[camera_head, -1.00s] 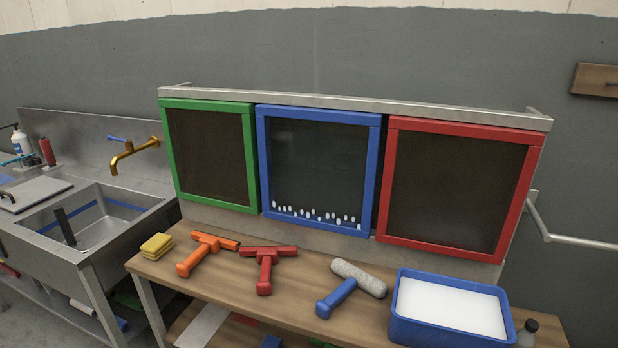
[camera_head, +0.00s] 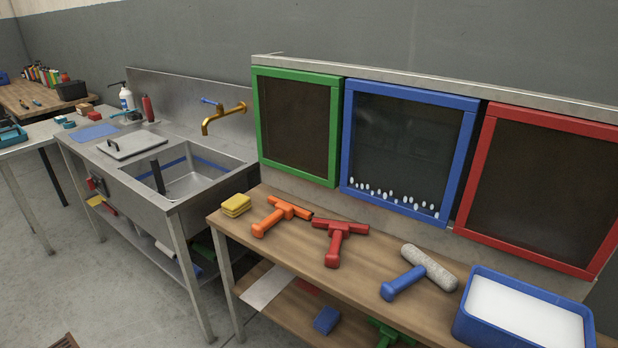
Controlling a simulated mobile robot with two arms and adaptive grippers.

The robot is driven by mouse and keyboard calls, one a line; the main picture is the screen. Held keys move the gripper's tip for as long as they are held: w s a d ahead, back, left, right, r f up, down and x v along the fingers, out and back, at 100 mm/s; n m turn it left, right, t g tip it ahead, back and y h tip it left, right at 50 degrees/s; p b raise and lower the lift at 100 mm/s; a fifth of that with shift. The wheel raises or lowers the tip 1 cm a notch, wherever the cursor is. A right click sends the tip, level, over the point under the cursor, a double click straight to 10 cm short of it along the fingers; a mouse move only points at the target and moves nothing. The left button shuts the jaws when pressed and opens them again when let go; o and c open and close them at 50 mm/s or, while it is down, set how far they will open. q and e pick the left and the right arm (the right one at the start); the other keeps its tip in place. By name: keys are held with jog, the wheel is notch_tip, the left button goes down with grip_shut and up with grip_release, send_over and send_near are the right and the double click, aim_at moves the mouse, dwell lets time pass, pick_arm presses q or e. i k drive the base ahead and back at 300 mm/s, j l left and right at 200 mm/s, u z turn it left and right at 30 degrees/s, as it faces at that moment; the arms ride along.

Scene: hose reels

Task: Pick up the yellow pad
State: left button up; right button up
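The yellow pad (camera_head: 236,205) lies at the left end of the wooden bench (camera_head: 296,250). It looks like a small stack of two yellow layers, one on the other. It is beside the orange squeegee (camera_head: 279,215), and nothing covers it. Neither of my grippers shows in the head view.
A red squeegee (camera_head: 340,240), a blue-handled roller (camera_head: 405,285) and a blue tub with white contents (camera_head: 465,318) stand along the bench. Framed green (camera_head: 260,130), blue and red panels rise behind. A steel sink (camera_head: 190,180) is left; open floor (camera_head: 90,290) lies in front of it.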

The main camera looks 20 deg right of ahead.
aim_at(238, 203)
jog(key=i+j+z, duration=0.3)
jog(key=i, duration=0.35)
jog(key=i+j+z, duration=0.35)
jog(key=i+j, duration=0.15)
jog(key=i, duration=0.1)
